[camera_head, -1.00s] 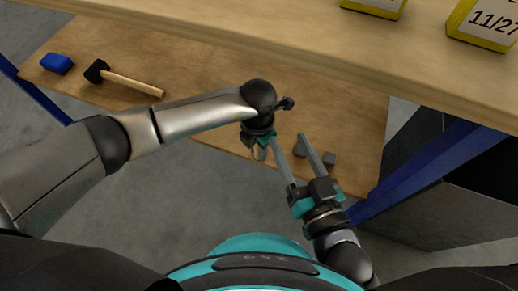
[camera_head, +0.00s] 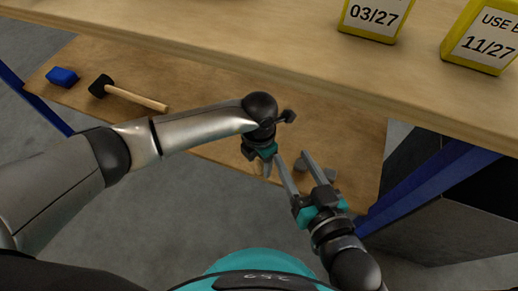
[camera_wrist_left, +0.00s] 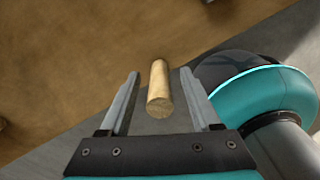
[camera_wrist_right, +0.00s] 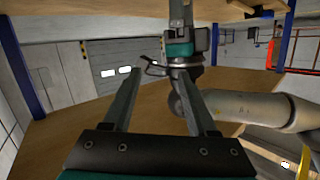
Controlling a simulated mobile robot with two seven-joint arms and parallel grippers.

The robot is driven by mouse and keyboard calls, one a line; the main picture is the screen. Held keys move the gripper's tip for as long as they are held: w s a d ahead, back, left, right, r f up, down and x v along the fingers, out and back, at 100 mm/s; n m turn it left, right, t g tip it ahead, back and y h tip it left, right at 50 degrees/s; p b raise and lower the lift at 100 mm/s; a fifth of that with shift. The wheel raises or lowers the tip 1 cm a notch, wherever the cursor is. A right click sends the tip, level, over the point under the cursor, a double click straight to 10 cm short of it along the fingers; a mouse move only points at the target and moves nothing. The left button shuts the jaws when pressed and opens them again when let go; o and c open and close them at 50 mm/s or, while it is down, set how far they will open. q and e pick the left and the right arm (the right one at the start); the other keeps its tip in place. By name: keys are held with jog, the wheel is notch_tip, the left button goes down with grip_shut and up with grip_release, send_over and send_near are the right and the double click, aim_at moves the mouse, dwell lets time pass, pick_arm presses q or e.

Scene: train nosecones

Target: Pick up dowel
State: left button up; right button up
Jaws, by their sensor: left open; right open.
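The dowel (camera_wrist_left: 158,88) is a short, light wooden cylinder in the left wrist view. It lies lengthwise between the spread fingers of my left gripper (camera_wrist_left: 159,74), with a gap on both sides. Its round end faces the gripper's palm. In the head view my left gripper (camera_head: 264,166) points down at the front edge of the lower shelf, and the dowel there is mostly hidden by it. My right gripper (camera_head: 294,157) is open and empty, just right of the left one. In the right wrist view nothing is between its fingers (camera_wrist_right: 160,76).
The upper shelf (camera_head: 230,40) overhangs and carries yellow labelled boxes (camera_head: 375,18). A blue post (camera_head: 420,170) stands at the right.

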pick_arm(q)
jog(key=shift+r+p, duration=0.45)
jog(key=shift+r, duration=0.5)
jog(key=shift+r+p, duration=0.3)
jog(key=shift+r, duration=0.2)
jog(key=shift+r+p, duration=0.45)
jog(key=shift+r, duration=0.35)
jog(key=shift+r+p, duration=0.35)
jog(key=shift+r, duration=0.4)
pick_arm(e)
jog(key=s+d+f+g+h, duration=0.1)
jog(key=d+f+g+h, duration=0.1)
jog(key=d+g, duration=0.3)
jog(key=shift+s+d+g+h, duration=0.25)
jog(key=shift+d+g+h, duration=0.15)
jog(key=shift+h, duration=0.2)
jog(key=shift+f, duration=0.15)
